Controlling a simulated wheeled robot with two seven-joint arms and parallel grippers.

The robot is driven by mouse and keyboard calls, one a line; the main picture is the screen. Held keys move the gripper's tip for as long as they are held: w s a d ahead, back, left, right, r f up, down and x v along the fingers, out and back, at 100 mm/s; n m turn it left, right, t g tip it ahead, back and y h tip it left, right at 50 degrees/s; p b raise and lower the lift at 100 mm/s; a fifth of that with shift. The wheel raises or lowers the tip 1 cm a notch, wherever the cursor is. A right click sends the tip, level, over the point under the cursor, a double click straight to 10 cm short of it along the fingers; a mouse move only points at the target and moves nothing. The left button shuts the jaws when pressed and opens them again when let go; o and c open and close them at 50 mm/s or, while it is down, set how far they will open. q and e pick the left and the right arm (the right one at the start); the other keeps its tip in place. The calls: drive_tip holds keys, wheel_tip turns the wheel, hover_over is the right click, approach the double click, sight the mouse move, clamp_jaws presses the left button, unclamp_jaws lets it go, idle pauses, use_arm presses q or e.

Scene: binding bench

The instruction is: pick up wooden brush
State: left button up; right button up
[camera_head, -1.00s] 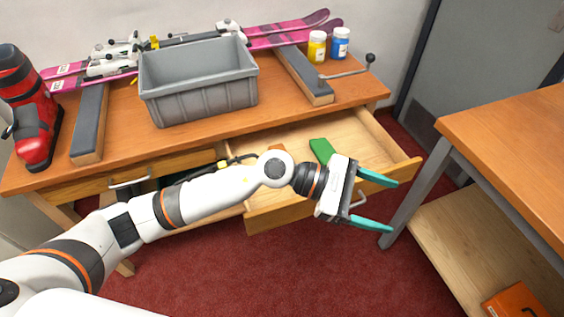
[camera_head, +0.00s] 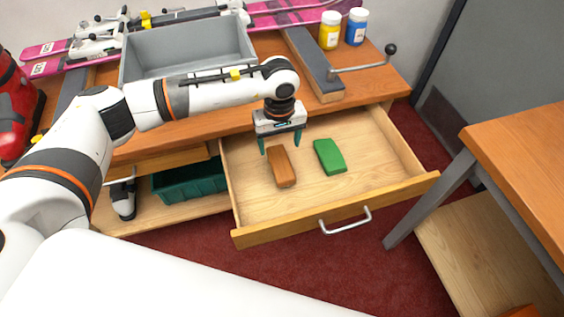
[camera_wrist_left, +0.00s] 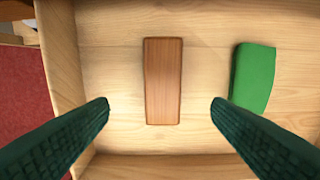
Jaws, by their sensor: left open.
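The wooden brush (camera_head: 282,167) is a brown block lying in the open drawer (camera_head: 300,226), toward its left side. In the left wrist view the brush (camera_wrist_left: 163,81) lies lengthwise on the drawer floor, centred between the fingers. My left gripper (camera_head: 282,147) points down over the drawer, just behind and above the brush in the head view. Its teal fingers are open and empty; they also show in the left wrist view (camera_wrist_left: 160,108), one to each side of the brush and apart from it. My right gripper is not in view.
A green block (camera_head: 329,156) lies right of the brush in the drawer; it shows in the left wrist view (camera_wrist_left: 253,77). A grey bin (camera_head: 188,50) stands on the bench behind my arm. A second table (camera_head: 530,150) stands at the right. The drawer's right part is clear.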

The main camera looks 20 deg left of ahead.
sight(281, 163)
use_arm(q)
wheel_tip(281, 163, down, 4)
drive_tip(key=shift+b, duration=0.65)
wheel_tip(281, 163, down, 3)
drive_tip(key=shift+w+d+f+b, duration=0.1)
drive_tip(key=shift+b, duration=0.45)
wheel_tip(281, 163, down, 2)
drive_tip(key=shift+f+b, duration=0.25)
drive_tip(key=shift+b, duration=0.4)
drive_tip(key=shift+w+f, duration=0.1)
drive_tip(key=shift+f, duration=0.15)
drive_tip(key=shift+r, duration=0.1)
drive_tip(key=shift+c, duration=1.1)
drive_tip(key=c, duration=0.9)
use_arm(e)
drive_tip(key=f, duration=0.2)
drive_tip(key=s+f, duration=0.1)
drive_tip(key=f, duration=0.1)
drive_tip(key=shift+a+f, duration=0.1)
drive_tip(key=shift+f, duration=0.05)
